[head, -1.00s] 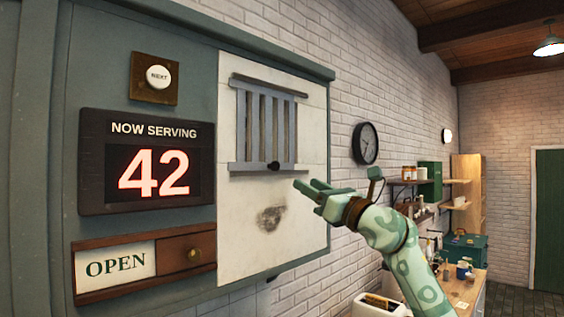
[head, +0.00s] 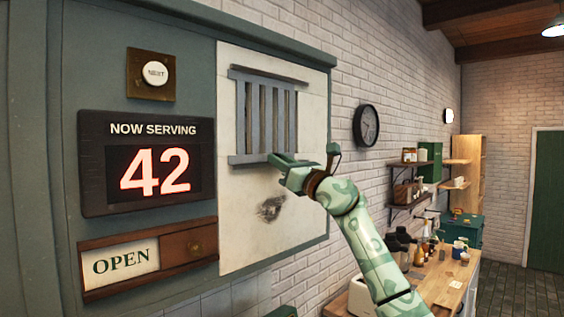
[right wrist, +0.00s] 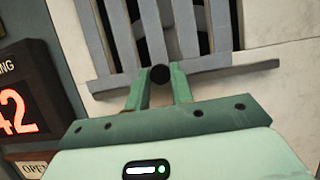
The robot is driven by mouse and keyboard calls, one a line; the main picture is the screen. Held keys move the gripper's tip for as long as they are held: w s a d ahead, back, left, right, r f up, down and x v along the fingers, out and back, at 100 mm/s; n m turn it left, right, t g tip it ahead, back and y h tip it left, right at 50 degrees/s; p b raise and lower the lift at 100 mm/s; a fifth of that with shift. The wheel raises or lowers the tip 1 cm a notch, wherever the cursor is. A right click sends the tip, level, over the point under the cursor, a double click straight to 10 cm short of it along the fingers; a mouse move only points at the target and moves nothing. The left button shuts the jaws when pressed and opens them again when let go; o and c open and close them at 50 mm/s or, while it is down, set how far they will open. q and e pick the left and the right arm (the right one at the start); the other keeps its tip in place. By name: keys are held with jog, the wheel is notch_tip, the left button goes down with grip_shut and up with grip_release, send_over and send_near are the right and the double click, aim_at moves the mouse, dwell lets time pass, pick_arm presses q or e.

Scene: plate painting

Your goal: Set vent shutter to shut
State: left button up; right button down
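The vent shutter (head: 265,115) is a grey frame with upright slats on a pale panel. Dark gaps show between its slats in the right wrist view (right wrist: 183,18). A round black knob (right wrist: 160,77) sits at its bottom rail (right wrist: 220,77), around the middle. My right gripper (head: 279,158) is at this rail and hides the knob in the head view. In the right wrist view its two fingers flank the knob closely, one on each side, and look closed on it. My left gripper is out of view.
On the same board are the NEXT button (head: 154,73), the NOW SERVING display (head: 150,165) reading 42, and the OPEN sign slider (head: 148,258). A dark smudge (head: 271,208) marks the panel below the vent. A counter (head: 450,280) and shelves stand to the right.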

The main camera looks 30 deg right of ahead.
jog(key=shift+w+d+r+b, duration=0.1)
jog(key=shift+w+d+b, duration=0.05)
jog(key=shift+d, duration=0.4)
jog(key=shift+w+d+b, duration=0.15)
jog(key=shift+d, duration=0.4)
jog(key=c, duration=1.2)
grip_release()
jog(key=shift+d, duration=0.1)
jog(key=shift+c, duration=0.2)
jog(key=b+v, duration=0.7)
jog(key=v, duration=0.9)
jog(key=shift+d+f+b, duration=0.25)
jog(key=shift+d+b, duration=0.05)
jog(key=shift+b, duration=0.05)
jog(key=shift+w+a, duration=0.1)
